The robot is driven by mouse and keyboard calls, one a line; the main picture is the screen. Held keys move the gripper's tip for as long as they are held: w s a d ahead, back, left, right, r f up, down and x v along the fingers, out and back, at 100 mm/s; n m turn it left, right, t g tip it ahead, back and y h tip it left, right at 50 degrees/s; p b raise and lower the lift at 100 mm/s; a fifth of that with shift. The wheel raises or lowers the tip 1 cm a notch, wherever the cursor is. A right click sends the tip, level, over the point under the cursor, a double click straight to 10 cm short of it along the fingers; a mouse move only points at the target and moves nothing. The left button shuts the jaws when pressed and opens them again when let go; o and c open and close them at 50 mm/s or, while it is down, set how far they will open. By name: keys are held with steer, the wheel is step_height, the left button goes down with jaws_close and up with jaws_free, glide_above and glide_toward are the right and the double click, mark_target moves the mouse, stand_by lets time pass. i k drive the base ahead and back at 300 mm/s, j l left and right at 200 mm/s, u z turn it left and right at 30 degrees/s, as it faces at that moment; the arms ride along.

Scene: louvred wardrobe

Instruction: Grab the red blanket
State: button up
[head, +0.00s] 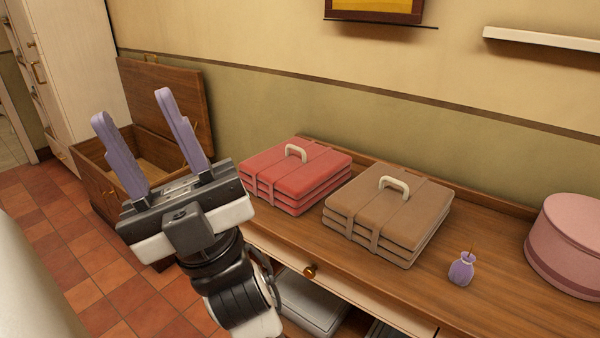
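The red blanket (296,173) is a folded, layered stack with straps and a white handle (296,153) on top. It lies on the wooden cabinet top (470,238), left of a similar brown blanket (388,212). My gripper (137,106) is left of the red blanket in the picture, raised, with its two purple fingers pointing up and away from me. The fingers are wide apart with nothing between them. The gripper does not touch the blanket.
A small purple vase-like object (461,269) and a round pink box (568,243) stand to the right on the cabinet top. An open wooden chest (100,190) stands behind my gripper. A drawer knob (310,271) sticks out in front. A wall shelf (540,39) hangs above.

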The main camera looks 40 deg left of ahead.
mark_target(294, 174)
steer(key=u, duration=2.15)
steer(key=i+l, duration=0.15)
steer(key=l, duration=0.25)
steer(key=i+l+u, duration=0.1)
steer(key=l, duration=0.3)
steer(key=i+l, duration=0.15)
steer(key=l, duration=0.25)
steer(key=i+l+u, duration=0.1)
steer(key=l, duration=0.3)
